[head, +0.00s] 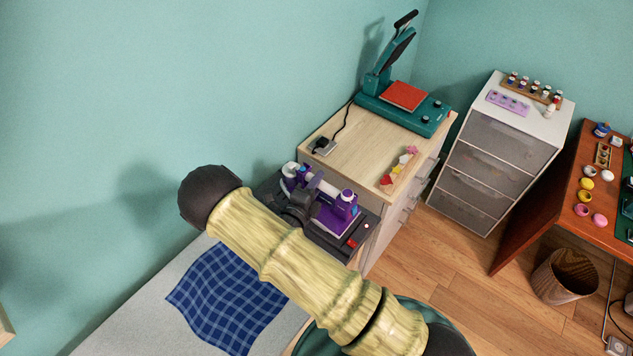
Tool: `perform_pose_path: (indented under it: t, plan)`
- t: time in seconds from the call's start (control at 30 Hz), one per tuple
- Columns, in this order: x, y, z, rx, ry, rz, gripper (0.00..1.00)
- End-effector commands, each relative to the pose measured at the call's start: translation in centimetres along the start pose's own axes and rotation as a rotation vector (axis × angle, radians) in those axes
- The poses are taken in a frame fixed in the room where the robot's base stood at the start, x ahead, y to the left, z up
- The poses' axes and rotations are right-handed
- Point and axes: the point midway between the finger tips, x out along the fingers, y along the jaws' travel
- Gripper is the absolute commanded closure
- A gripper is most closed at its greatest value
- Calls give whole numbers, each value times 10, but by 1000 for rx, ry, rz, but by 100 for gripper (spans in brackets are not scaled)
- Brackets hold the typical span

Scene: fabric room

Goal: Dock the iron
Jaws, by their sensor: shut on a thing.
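The iron (343,207) is purple and white and lies over the dark dock (362,229), which has a red button at its front corner. My gripper (302,207) is dark and at the iron's near left side, shut on the iron. Its fingertips and the grip on the handle are largely hidden by my wrist and arm. I cannot tell whether the iron touches the dock or hangs just above it.
A blue checked cloth (228,298) lies on the grey board (150,312) at the left. A teal heat press (405,105) stands at the cabinet's back, with colourful pieces (398,170) in front. A white drawer unit (500,150) and brown bin (565,276) stand right. The wooden floor between is clear.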

Motion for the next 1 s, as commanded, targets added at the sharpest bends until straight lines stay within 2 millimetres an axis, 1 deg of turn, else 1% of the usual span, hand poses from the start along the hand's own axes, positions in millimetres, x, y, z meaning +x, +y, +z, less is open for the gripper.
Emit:
perform_pose_path:
  t: [0.03,0.07,0.13,0.17,0.4,0.5,0.57,0.67,0.77,1.0]
  plan:
    - [1,-1,0,2,0,-7,100]
    - [0,1,0,0,0,0,70]
    - [0,1,0,0,0,0,56]
    - [0,1,0,0,0,0,54]
    - [0,1,0,0,0,0,54]
    - [0,-3,0,0,0,0,54]
    - [-5,0,0,-1,-1,1,54]
    - [-16,1,1,-1,-4,1,54]
    - [-34,2,1,0,-5,2,54]
    - [-82,2,1,-1,-5,2,54]
